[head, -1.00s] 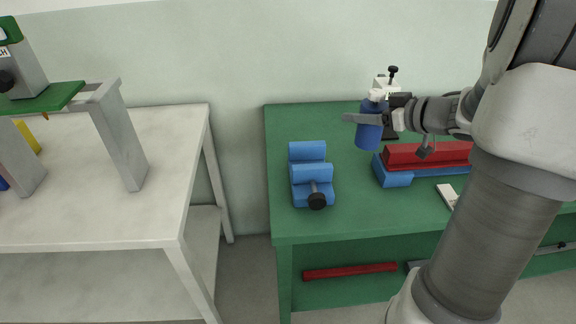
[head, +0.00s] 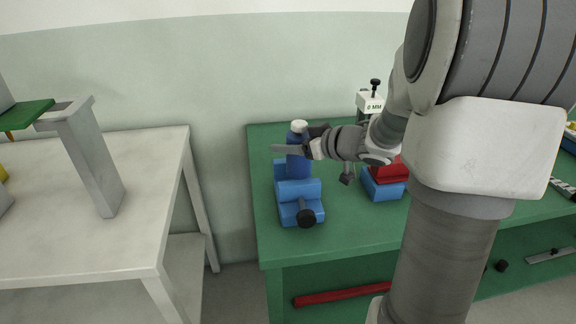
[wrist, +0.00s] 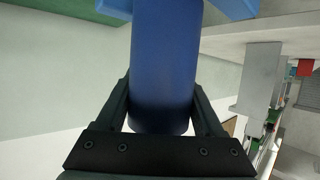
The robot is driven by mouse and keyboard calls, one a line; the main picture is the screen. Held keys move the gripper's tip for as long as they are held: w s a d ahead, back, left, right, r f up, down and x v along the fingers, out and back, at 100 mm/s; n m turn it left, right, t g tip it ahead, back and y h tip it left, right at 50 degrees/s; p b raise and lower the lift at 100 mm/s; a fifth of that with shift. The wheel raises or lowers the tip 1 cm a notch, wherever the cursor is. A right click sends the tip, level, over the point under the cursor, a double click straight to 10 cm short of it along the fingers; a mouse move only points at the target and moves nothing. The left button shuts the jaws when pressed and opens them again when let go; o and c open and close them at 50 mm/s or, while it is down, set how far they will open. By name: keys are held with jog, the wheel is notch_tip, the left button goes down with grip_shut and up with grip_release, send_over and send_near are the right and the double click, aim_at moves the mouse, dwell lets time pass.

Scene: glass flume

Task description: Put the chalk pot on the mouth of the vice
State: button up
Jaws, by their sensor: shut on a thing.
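The chalk pot (head: 298,166) is a dark blue cylinder with a white top, upright in my gripper (head: 292,149). My gripper is shut on it from the right. The vice (head: 299,190) is blue with a black round knob at its front and sits at the left of the green bench. The pot appears at the back part of the vice, over its jaws; I cannot tell whether it touches. In the wrist view the pot (wrist: 163,65) fills the space between the fingers, and a bit of the blue vice (wrist: 236,8) shows behind it.
A white table (head: 150,215) stands left across a gap. My arm hides much of the bench's right.

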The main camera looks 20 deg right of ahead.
aim_at(288, 159)
jog(key=shift+w+a+f, duration=0.15)
jog(key=shift+a+f, duration=0.1)
jog(key=shift+f, duration=0.3)
jog(key=shift+f+b, duration=1.15)
jog(key=shift+f, duration=0.45)
jog(key=shift+f, duration=0.1)
jog(key=shift+f, duration=0.15)
jog(key=o, duration=1.5)
